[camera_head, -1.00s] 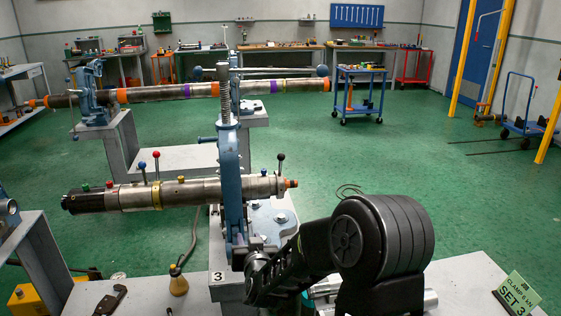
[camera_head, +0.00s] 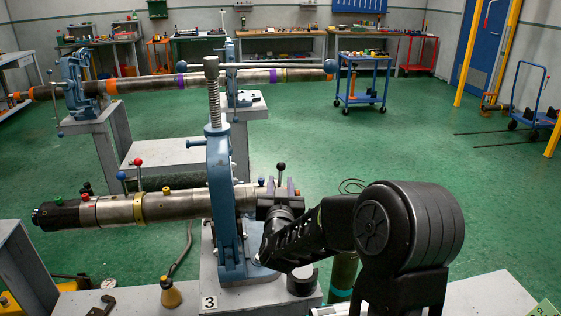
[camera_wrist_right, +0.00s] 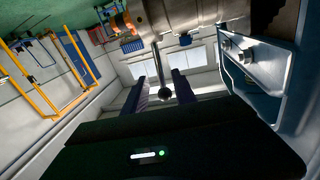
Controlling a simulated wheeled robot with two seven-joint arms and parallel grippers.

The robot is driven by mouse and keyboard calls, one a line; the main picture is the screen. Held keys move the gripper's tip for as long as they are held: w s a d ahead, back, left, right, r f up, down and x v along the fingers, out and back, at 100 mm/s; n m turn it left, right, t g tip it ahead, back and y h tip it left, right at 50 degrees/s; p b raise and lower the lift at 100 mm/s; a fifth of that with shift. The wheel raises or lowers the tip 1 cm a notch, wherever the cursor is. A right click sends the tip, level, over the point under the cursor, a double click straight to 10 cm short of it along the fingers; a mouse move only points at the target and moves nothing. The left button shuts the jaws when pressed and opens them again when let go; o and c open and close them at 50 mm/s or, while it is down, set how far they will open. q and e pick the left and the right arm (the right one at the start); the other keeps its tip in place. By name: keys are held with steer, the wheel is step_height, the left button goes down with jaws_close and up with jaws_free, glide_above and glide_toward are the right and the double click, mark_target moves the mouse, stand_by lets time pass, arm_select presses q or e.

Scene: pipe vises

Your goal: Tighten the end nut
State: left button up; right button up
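A grey steel tool body (camera_head: 175,206) lies level through a blue vise (camera_head: 222,190). Its left end is a black collar (camera_head: 58,215); in the right wrist view its other end is coppery (camera_wrist_right: 130,22). I cannot tell for sure which part is the end nut. A lever with a black ball (camera_head: 281,166) rises near the right end. My right gripper (camera_head: 281,191) is at that end, right of the vise. In the right wrist view its fingers (camera_wrist_right: 160,90) are apart, with a lever's dark ball (camera_wrist_right: 165,93) appearing between them, gaps on both sides. My left gripper is not in view.
The vise stands on a grey plinth marked 3 (camera_head: 209,303). Red (camera_head: 138,162) and blue (camera_head: 121,176) ball levers stick up left of it. A second long pipe (camera_head: 150,84) in blue vises lies behind.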

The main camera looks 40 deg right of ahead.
steer(key=shift+w, duration=0.1)
steer(key=shift+r, duration=0.1)
steer(key=p+x, duration=0.1)
steer(key=x, duration=0.6)
steer(key=shift+w+d, duration=0.25)
steer(key=shift+c, duration=0.5)
jaws_close()
stand_by(1.0)
